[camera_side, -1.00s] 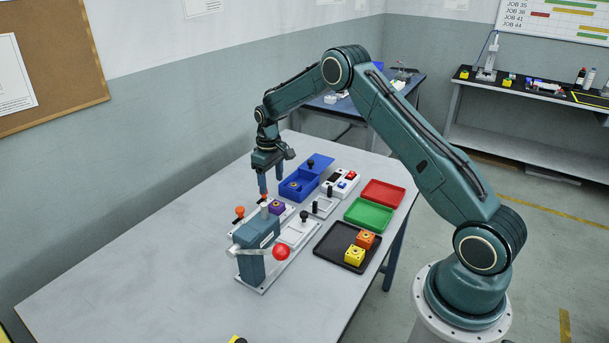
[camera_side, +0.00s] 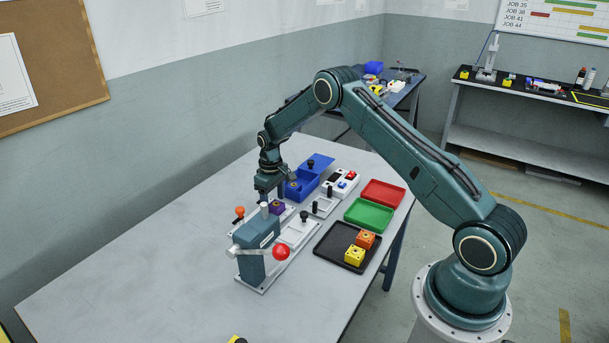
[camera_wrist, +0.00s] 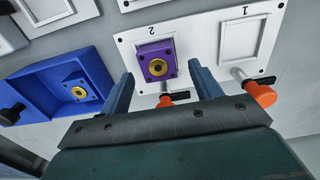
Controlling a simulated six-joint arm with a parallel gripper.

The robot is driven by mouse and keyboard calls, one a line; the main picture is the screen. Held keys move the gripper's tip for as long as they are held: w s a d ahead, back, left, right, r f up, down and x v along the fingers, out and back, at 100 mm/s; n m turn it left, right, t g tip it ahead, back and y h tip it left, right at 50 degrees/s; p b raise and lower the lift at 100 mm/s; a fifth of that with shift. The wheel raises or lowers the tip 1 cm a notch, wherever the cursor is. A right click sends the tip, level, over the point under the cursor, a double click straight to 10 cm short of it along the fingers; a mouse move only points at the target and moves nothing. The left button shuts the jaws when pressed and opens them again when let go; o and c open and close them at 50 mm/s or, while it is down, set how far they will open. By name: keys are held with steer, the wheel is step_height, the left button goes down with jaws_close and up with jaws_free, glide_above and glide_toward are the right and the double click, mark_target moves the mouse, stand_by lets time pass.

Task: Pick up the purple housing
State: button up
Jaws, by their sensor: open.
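The purple housing (camera_side: 277,208), a block with a yellow ring on top, sits in the white fixture plate behind the teal press. In the wrist view, the purple housing (camera_wrist: 146,55) lies in the nest marked 2. My gripper (camera_side: 269,198) is low, right by the housing. In the wrist view my gripper (camera_wrist: 160,82) is open, with one finger to each side of the housing's line and nothing held. I cannot tell whether either finger touches it. An orange-tipped clamp (camera_wrist: 166,100) sits in front of the housing, between the fingers.
A second orange clamp (camera_wrist: 262,94) stands by empty nest 1. A blue bin (camera_wrist: 45,90) holding a blue housing is nearby. The teal press (camera_side: 252,260) with a red knob stands close in front. Red (camera_side: 383,193) and green trays, and a black tray with yellow and orange housings, lie right.

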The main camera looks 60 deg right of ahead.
steer(key=shift+f, duration=0.45)
steer(key=c, duration=1.1)
